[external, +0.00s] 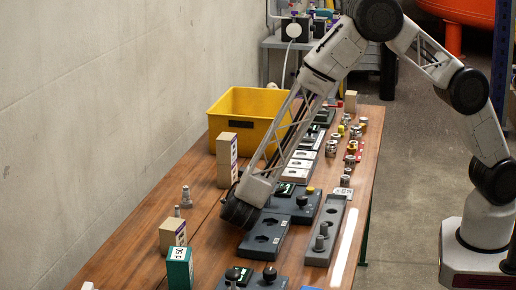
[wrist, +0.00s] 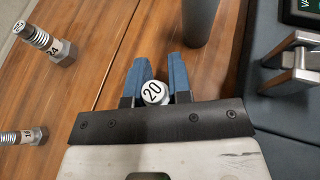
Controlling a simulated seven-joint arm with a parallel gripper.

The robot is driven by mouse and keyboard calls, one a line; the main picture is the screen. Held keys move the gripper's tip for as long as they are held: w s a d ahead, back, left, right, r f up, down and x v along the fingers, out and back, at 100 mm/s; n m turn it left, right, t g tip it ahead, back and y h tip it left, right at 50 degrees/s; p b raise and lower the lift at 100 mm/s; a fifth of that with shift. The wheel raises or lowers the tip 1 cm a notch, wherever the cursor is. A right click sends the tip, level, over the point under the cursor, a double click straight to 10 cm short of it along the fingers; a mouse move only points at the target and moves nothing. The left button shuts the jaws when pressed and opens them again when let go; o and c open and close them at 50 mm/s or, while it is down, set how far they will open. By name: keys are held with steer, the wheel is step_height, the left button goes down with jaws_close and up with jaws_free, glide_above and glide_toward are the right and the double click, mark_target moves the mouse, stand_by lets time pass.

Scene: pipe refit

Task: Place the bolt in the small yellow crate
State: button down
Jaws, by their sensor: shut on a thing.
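In the wrist view, the blue fingers of my gripper (wrist: 154,82) are shut on a bolt (wrist: 154,92) whose round white end reads 20. The rest of the bolt is hidden between the fingers. In the external view, my gripper is low over the near left part of the wooden table, and my wrist hides its fingers and the bolt. The yellow crate (external: 225,125) stands farther back at the table's left side, apart from my gripper. The crate is not in the wrist view.
Loose bolts stand left of my gripper, one marked 24 (wrist: 54,46). Labelled wooden blocks (external: 227,150) and a green block (external: 179,268) line the left edge. Dark fixture plates (external: 266,234) and a grey plate (external: 326,228) lie to the right. Small fittings crowd the far right.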

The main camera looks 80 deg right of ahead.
steer(key=shift+f, duration=0.15)
steer(key=c, duration=1.1)
jaws_free()
steer(key=shift+o, duration=0.2)
steer(key=shift+a+r, duration=0.1)
steer(key=shift+r, duration=0.1)
steer(key=v, duration=1.1)
steer(key=shift+s+a+r, duration=0.1)
steer(key=shift+s+a, duration=0.1)
steer(key=shift+a, duration=0.1)
